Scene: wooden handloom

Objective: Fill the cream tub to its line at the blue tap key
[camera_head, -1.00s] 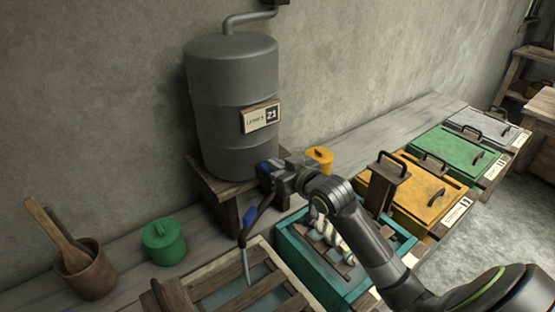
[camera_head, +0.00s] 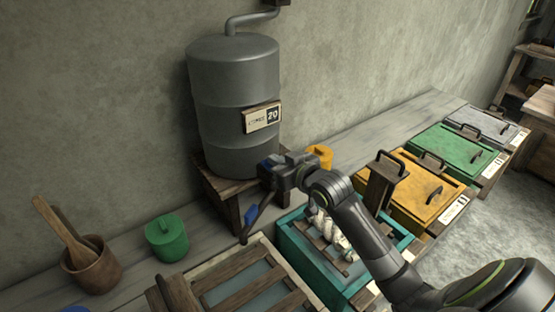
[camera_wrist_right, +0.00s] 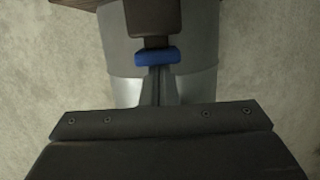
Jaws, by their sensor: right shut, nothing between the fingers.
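The cream tub (camera_head: 200,271) stands at the bottom of the head view with wooden slats across its top and grey-blue liquid showing between them. Its fill line cannot be made out. A dark spout (camera_head: 257,218) with a blue piece hangs over the tub, and no stream shows below it. My right gripper (camera_head: 272,172) is shut and empty at the barrel's front, by the blue tap key (camera_head: 266,164). In the right wrist view the blue key (camera_wrist_right: 157,57) lies across the fingertips; I cannot tell whether they touch. My left gripper is out of view.
The grey barrel (camera_head: 235,95) on its wooden stand bears a sign reading 20. A teal tub (camera_head: 299,268) stands beside the cream tub. A green pot (camera_head: 167,240) and a wooden mortar (camera_head: 93,270) are left; yellow (camera_head: 405,208) and green (camera_head: 440,160) boxes stand right.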

